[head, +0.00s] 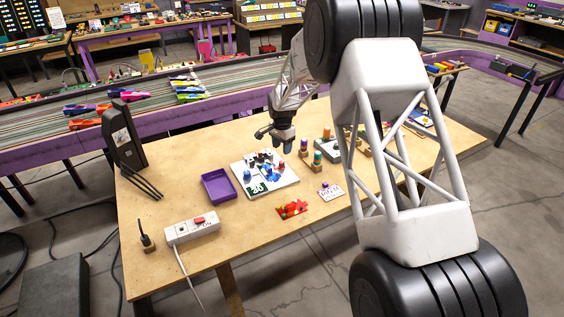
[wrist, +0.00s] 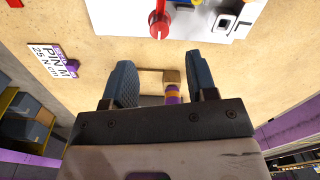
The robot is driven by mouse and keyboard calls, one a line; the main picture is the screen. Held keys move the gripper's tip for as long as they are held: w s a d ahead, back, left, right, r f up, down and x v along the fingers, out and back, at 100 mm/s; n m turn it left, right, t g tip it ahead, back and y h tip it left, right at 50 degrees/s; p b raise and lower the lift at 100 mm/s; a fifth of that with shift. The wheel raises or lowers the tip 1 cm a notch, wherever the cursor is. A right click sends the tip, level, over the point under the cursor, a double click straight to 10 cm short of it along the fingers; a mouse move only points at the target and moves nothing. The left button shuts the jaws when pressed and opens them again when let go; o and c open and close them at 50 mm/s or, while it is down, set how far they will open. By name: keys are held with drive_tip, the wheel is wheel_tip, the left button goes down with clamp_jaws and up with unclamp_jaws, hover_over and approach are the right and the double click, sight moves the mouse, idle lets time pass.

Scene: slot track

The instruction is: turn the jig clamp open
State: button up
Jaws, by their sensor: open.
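The white jig board (head: 289,183) lies on the wooden workbench, with small blue, red and black parts on it. In the wrist view, part of the white board (wrist: 115,20) shows at the top edge. A red knob-like part (wrist: 158,22) stands there, with bits of yellow and blue beside it. I cannot tell for certain which part is the clamp. My gripper (head: 274,142) is above the bench, behind and right of the board in the head view. In the wrist view, my gripper (wrist: 160,72) has its fingers apart, with nothing held. It is clear of the red part.
A wooden block (wrist: 172,76) with a purple-and-orange peg shows between and below the fingers. A purple tray (head: 219,186), power strip (head: 192,230), red piece (head: 292,209) and label card (head: 330,192) lie nearby. The front right bench is hidden by my arm.

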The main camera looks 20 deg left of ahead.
sight(282, 162)
drive_tip(key=shift+f, duration=3.85)
drive_tip(key=c, duration=0.9)
